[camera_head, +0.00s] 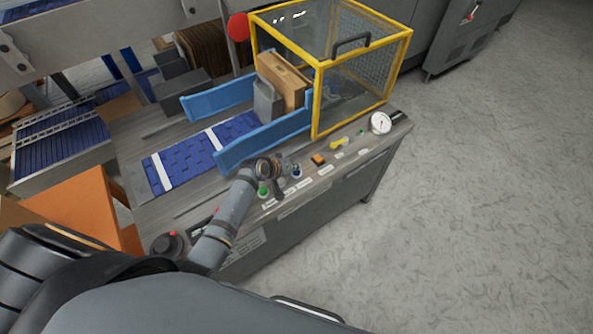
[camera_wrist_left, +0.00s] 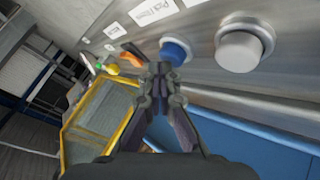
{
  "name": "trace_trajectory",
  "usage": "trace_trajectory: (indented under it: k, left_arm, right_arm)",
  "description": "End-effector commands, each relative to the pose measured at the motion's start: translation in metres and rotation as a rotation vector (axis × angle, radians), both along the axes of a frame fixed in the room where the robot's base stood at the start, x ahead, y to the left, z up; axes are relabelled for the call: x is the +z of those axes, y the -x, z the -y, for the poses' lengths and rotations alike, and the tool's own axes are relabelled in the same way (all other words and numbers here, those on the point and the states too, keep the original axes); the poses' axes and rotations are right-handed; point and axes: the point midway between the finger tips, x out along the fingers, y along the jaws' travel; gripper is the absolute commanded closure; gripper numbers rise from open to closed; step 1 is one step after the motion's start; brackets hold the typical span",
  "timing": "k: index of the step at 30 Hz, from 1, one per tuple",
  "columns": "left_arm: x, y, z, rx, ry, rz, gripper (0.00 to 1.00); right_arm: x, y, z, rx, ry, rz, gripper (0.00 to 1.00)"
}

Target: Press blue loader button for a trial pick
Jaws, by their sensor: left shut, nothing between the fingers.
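The blue button (camera_wrist_left: 176,50) is a round knob on the grey control panel, below a white label in the left wrist view. It shows small in the head view (camera_head: 296,173), partly crowded by my gripper. My left gripper (camera_wrist_left: 162,70) is shut and empty, with its fingertips right beside the blue button's lower left edge in the wrist view. I cannot tell whether they touch it. In the head view my left gripper (camera_head: 286,168) is over the panel. My right gripper is not in view.
A white button (camera_wrist_left: 240,48) sits beside the blue one. An orange switch (camera_head: 318,160), a yellow handle (camera_head: 339,143), a green button (camera_head: 263,192) and a gauge (camera_head: 380,123) line the panel. A yellow-framed guard (camera_head: 316,100) and blue rail (camera_head: 262,139) stand behind. Open floor lies right.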

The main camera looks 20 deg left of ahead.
Motion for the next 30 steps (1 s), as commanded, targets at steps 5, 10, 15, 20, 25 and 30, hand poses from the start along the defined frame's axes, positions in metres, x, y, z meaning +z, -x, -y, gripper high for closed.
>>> trace_trajectory:
  k: [5,10,15,20,25,30]
  left_arm:
    - [-0.003,0.0,0.0,0.0,0.001,-0.001,1.0]
    - [-0.006,0.001,0.0,0.0,0.001,-0.002,1.0]
    - [-0.006,0.001,0.0,0.0,0.0,-0.003,1.0]
    - [-0.006,0.001,0.0,0.0,0.0,-0.003,1.0]
    - [0.0,0.001,0.0,0.0,0.0,-0.003,1.0]
    - [0.01,0.001,0.0,0.0,0.0,-0.003,1.0]
  right_arm:
    - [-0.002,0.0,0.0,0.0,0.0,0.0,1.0]
    - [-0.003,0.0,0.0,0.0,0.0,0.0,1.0]
    - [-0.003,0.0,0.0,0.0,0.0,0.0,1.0]
    - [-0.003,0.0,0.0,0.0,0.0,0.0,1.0]
    - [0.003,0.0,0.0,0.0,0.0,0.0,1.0]
    - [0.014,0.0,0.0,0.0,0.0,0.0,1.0]
